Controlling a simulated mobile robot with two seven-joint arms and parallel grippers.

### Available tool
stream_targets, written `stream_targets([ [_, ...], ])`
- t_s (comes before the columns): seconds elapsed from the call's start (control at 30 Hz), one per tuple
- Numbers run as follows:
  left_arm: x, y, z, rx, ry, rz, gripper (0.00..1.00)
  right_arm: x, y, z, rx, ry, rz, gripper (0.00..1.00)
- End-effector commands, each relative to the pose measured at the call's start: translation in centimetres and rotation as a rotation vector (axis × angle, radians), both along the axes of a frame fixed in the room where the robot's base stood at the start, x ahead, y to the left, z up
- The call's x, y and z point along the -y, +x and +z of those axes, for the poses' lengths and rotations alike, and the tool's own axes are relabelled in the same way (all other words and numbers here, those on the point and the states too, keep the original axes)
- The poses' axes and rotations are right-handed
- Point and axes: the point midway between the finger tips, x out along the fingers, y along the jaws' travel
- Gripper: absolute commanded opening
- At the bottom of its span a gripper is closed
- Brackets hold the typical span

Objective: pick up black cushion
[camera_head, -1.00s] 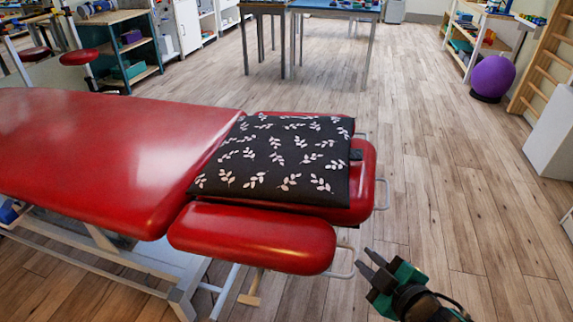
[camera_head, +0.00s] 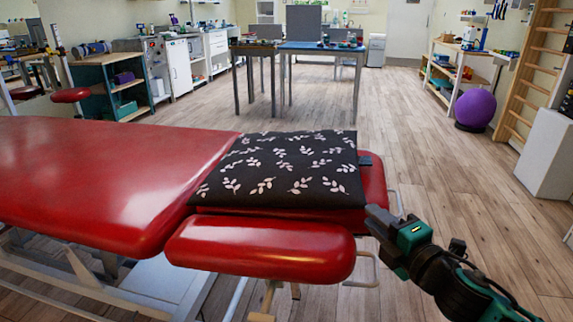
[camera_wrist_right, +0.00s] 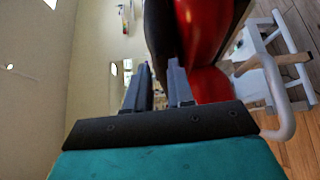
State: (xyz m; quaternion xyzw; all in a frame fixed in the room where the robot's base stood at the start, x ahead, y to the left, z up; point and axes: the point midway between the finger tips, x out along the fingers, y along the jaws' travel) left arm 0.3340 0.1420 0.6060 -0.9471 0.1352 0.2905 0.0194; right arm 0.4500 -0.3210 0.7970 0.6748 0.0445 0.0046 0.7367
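The black cushion (camera_head: 285,170) with pale leaf prints lies flat on the red end section of the treatment table, at the middle of the head view. My right gripper (camera_head: 373,212) is at the cushion's near right corner. In the right wrist view the fingers of my right gripper (camera_wrist_right: 161,82) stand apart with a gap between them. The dark edge of the cushion (camera_wrist_right: 160,30) is just ahead of the fingertips, beside the red padding. I cannot tell whether the fingers touch it. My left gripper is in neither view.
The red treatment table (camera_head: 90,180) fills the left, with a padded side rest (camera_head: 260,250) in front of the cushion. Metal loops stick out at its right end. A purple ball (camera_head: 474,108) and a white box (camera_head: 547,155) stand right. The wooden floor between is clear.

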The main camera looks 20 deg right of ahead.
Motion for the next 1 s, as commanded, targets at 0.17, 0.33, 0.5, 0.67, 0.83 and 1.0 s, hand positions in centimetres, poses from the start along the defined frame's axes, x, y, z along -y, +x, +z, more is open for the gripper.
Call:
stream_targets([
  [0.17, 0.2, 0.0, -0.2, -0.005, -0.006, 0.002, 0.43, -0.1, 1.4, -0.1, 0.001, -0.001, 0.0, 0.22],
  [0.33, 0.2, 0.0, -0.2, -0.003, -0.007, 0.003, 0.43, -0.2, 1.9, -0.2, 0.0, 0.0, -0.001, 0.22],
  [0.5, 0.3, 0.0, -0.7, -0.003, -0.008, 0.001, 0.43, -0.6, 3.6, -0.3, 0.002, -0.002, -0.001, 0.22],
  [0.67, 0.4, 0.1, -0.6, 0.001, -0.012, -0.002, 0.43, -0.9, 5.4, -0.4, 0.001, -0.002, -0.002, 0.22],
  [0.83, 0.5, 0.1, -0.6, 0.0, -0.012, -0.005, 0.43, -1.0, 6.5, -0.5, -0.001, 0.0, -0.001, 0.22],
  [1.0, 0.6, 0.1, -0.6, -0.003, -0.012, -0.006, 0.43, -1.0, 6.8, -0.5, -0.002, 0.0, -0.001, 0.22],
])
